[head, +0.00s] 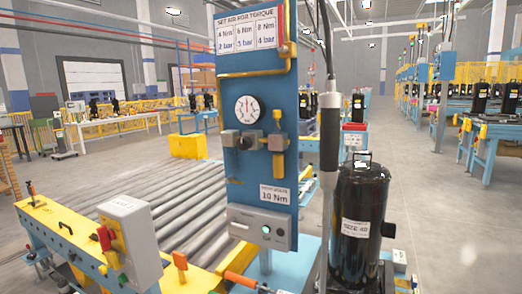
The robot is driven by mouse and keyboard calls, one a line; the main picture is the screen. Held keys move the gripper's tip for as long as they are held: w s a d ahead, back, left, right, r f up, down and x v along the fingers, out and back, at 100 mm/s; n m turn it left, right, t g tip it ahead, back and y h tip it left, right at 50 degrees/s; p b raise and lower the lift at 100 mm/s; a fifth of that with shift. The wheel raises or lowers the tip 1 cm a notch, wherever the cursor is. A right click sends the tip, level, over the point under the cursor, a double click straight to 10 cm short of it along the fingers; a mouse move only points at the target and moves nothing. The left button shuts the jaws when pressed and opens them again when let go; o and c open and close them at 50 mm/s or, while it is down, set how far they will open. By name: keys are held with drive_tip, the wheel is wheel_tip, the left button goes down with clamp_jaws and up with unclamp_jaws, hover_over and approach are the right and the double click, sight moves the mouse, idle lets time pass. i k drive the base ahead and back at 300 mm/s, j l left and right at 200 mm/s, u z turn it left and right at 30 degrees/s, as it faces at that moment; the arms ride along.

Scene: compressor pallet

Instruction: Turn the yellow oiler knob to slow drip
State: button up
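A blue upright panel (250,75) stands in the middle of the view, with a round white pressure gauge (248,108) on it. Below the gauge is a row of fittings: a grey block (230,138), a dark round knob (245,143) and another grey block (276,142). A small yellow knob (277,115) sits above the right block, which looks like the oiler. A yellowish vertical part (278,165) hangs below that block. The knob's setting and any drip are too small to make out. My gripper is not in view.
A dark tool (329,120) hangs on a cable right of the panel. A black compressor (358,215) stands at lower right. A grey control box (130,240) and yellow-blue frame (60,232) are at lower left, beside a roller conveyor (175,205). Open floor (440,220) lies right.

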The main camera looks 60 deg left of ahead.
sight(276, 113)
drive_tip(key=k+u, duration=0.1)
drive_tip(key=u, duration=1.4)
